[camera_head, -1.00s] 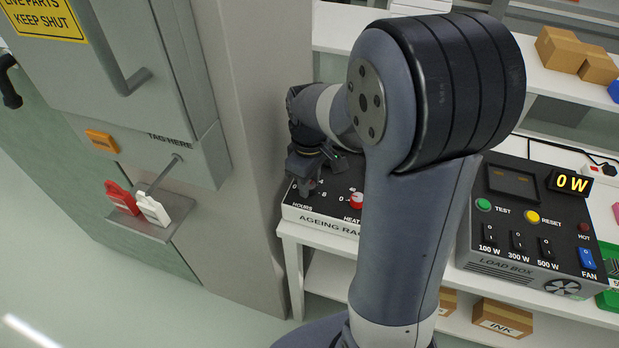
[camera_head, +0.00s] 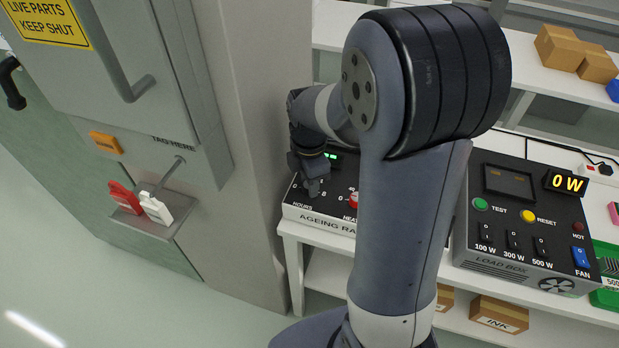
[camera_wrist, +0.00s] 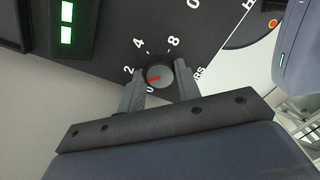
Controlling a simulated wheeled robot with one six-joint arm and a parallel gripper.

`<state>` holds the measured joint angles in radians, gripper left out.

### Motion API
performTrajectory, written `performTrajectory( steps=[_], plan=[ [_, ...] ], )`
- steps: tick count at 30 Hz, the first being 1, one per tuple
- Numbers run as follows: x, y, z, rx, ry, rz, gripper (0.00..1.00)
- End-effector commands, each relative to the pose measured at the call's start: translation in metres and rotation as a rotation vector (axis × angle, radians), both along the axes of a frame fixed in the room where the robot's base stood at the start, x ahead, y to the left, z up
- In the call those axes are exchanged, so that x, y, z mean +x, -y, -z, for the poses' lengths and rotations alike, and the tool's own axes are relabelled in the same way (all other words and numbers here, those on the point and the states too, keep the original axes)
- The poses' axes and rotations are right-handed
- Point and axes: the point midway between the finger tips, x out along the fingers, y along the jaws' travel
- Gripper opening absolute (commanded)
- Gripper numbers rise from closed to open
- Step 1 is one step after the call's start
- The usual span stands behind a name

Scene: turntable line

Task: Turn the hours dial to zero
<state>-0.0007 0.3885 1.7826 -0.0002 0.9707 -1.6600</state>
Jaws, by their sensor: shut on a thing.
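The hours dial (camera_wrist: 161,75) is a round grey knob with a red pointer mark, on the black panel of the ageing rack box (camera_head: 325,223). Its printed scale shows 0, 2, 4 and 8 in the wrist view. The red mark points left and slightly down, between the 2 and the 0; whether it lines up with the 0 I cannot tell. My gripper (camera_wrist: 160,86) is shut on the dial, one finger on each side. In the head view my gripper (camera_head: 313,187) is over the panel's left end and hides the knob.
A red heat knob (camera_head: 353,199) is right of the hours dial. A green-lit display (camera_wrist: 66,22) is on the panel. A grey cabinet column (camera_head: 250,150) stands close on the left. The load box (camera_head: 510,265) is to the right, beyond my arm.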

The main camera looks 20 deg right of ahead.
Motion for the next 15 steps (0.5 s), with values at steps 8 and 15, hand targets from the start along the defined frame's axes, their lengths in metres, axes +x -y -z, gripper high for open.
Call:
performTrajectory(
  steps=[8,15],
  plan=[
    [0.0007,-0.0003,-0.0013,0.000,0.002,-0.262,0.09],
    [0.0007,-0.0003,-0.0012,0.000,0.002,-0.485,0.09]
  ],
)
